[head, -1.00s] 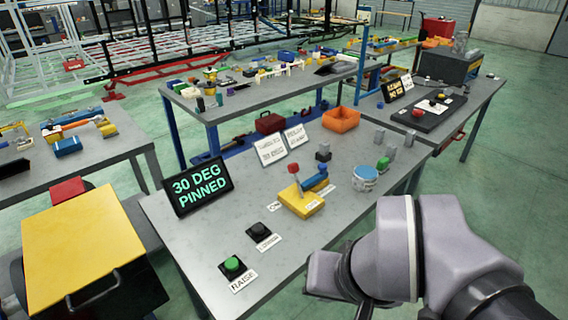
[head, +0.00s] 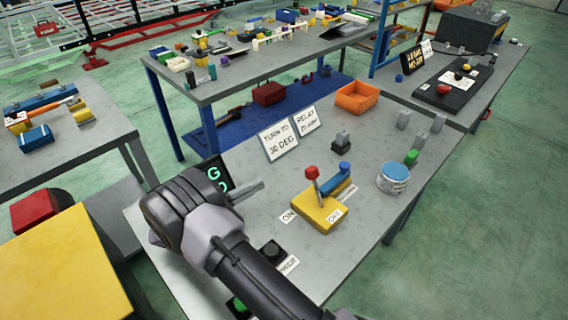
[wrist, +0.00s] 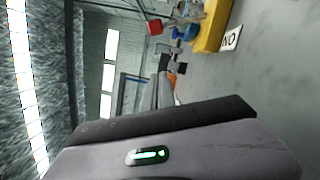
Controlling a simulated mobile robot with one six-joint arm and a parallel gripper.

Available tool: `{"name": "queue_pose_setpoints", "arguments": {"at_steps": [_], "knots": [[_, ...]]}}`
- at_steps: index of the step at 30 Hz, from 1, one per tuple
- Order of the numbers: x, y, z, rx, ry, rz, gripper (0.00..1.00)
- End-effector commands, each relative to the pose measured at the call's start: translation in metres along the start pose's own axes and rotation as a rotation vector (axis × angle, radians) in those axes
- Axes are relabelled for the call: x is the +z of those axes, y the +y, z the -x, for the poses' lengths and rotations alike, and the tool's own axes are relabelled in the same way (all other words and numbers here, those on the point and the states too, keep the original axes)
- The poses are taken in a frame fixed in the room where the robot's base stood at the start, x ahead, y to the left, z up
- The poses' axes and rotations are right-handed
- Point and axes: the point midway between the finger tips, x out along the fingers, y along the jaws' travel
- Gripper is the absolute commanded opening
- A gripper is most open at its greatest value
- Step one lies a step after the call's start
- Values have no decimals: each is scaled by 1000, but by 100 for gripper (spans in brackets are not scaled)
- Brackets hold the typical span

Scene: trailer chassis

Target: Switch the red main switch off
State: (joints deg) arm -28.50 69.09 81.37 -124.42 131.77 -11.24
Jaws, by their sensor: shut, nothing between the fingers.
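The red main switch (head: 311,173) is a red-knobbed lever on a yellow base (head: 320,217), standing on the near grey table. Its lever leans slightly left in the head view, toward the side with the ON label (head: 288,216). The OFF label (head: 335,215) is at the base's front right. In the wrist view the red knob (wrist: 155,27) and yellow base (wrist: 212,28) show at the top, turned sideways. My gripper (head: 258,187) is shut and empty. It appears left of the switch, pointing toward it and apart from it.
A blue-handled lever (head: 342,171) stands right behind the red one. A tin (head: 393,178) and small blocks lie to the right. Two white signs (head: 278,140) stand behind. A dark display (head: 214,174) with green letters is partly hidden by my arm. Push buttons (head: 272,252) are at the front.

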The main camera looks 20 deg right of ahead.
Motion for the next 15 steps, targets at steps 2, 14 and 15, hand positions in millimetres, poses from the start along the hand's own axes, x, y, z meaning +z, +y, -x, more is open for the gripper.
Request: {"name": "queue_pose_setpoints", "arguments": {"at_steps": [2,14,15], "knots": [[0,0,0,2,0,-1,0],[0,-2,-26,-2,-2,2,0],[0,-2,-35,-2,-3,1,0]]}}
